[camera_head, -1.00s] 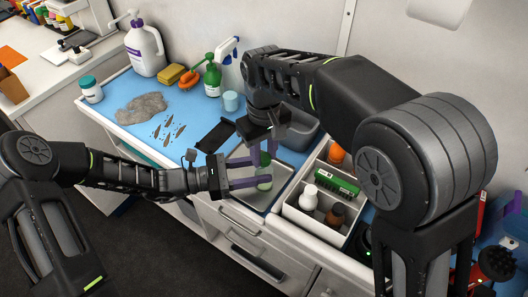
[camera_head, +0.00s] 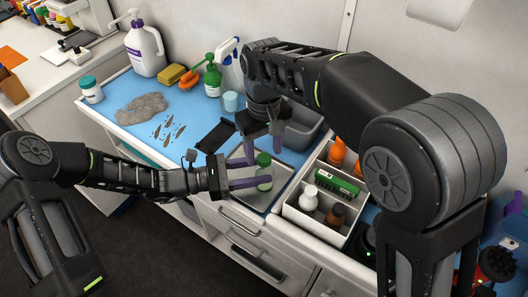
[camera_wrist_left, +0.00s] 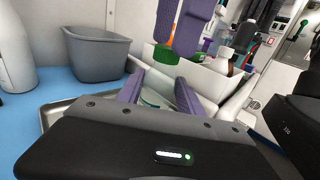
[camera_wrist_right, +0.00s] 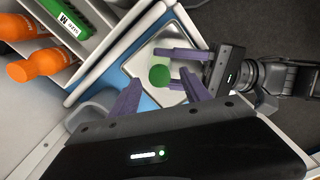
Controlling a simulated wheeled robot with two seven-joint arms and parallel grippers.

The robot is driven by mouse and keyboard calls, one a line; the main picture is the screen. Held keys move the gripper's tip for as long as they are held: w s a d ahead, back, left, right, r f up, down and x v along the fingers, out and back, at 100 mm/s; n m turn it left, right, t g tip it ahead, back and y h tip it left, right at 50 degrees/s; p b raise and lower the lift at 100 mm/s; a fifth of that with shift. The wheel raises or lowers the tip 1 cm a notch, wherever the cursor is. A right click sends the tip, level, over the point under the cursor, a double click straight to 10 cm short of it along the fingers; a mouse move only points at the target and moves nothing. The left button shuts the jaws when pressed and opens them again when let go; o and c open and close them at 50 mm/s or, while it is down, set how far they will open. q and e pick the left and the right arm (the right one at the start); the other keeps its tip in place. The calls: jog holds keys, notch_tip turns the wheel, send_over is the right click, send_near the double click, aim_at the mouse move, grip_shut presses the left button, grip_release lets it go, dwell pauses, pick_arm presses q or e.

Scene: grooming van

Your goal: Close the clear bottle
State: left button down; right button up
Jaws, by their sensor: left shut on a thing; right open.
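The clear bottle (camera_head: 264,181) stands upright over the metal tray, between the fingers of my left gripper (camera_head: 260,172), which is shut on it. Its green cap (camera_head: 263,159) sits at the top of the bottle; the cap also shows in the left wrist view (camera_wrist_left: 166,55) and from above in the right wrist view (camera_wrist_right: 160,76). I cannot tell how tightly it is seated. My right gripper (camera_head: 264,146) is open, pointing down just above the cap, with its fingers apart on either side. The bottle's lower part is partly hidden by a left finger.
A white divided box (camera_head: 300,226) with orange bottles, a green carton and small bottles stands close on the right. A grey bin (camera_head: 304,131) is behind. A dark flat piece (camera_head: 215,137) lies left. Spray bottles and a jug stand at the back left.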

notch_tip(320, 180, up, 6)
dwell(0.4)
pick_arm(q)
jog(key=c, duration=0.7)
grip_release()
jog(key=shift+a, duration=0.1)
jog(key=a, duration=0.3)
jog(key=s+a+b, duration=0.1)
jog(key=a, duration=0.3)
jog(key=shift+s, duration=0.2)
pick_arm(e)
jog(key=shift+f, duration=0.7)
pick_arm(q)
jog(key=shift+a, duration=0.25)
